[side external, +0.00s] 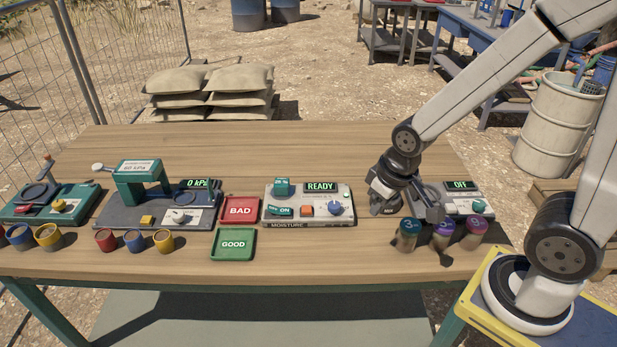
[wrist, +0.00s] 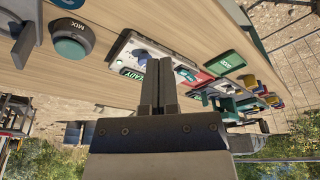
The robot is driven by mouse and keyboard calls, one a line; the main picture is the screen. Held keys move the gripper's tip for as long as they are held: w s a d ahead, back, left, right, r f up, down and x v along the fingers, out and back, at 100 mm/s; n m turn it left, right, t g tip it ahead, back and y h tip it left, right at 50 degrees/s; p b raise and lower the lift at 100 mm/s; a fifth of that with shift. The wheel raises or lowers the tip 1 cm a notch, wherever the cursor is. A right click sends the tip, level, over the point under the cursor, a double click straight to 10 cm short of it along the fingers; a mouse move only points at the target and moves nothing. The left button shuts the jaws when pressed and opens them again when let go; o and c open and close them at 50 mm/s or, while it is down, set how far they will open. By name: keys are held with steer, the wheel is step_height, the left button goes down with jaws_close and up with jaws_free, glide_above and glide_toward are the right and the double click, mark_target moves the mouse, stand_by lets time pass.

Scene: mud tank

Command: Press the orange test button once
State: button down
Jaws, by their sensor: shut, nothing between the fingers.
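The meter's display reads READY. In the wrist view, the meter (wrist: 128,48) lies beyond my fingers, which cover part of it; I cannot make out the orange button there. My gripper (wrist: 158,62) is shut and empty, its two fingers side by side. In the side external view, my wrist is over the mixer at the right of the meter, apart from the button; the fingertips are hard to make out there.
The mixer has a teal button (side external: 479,206) and a display reading OFF. Several numbered cups (side external: 442,230) stand in front of it. A red BAD tray (side external: 240,210) and a green GOOD tray (side external: 233,244) lie left of the meter.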

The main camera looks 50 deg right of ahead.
mark_target(304, 205)
steer(key=w+f+n+t, duration=0.1)
steer(key=w+n+t, duration=0.5)
steer(key=w, duration=1.2)
steer(key=shift+w+d+f+n+t+h, duration=0.2)
steer(key=shift+w+n+t+h, duration=0.1)
steer(key=shift+n, duration=0.9)
steer(key=shift+f, duration=4.35)
steer(key=shift+f, duration=0.95)
steer(key=shift+r, duration=0.95)
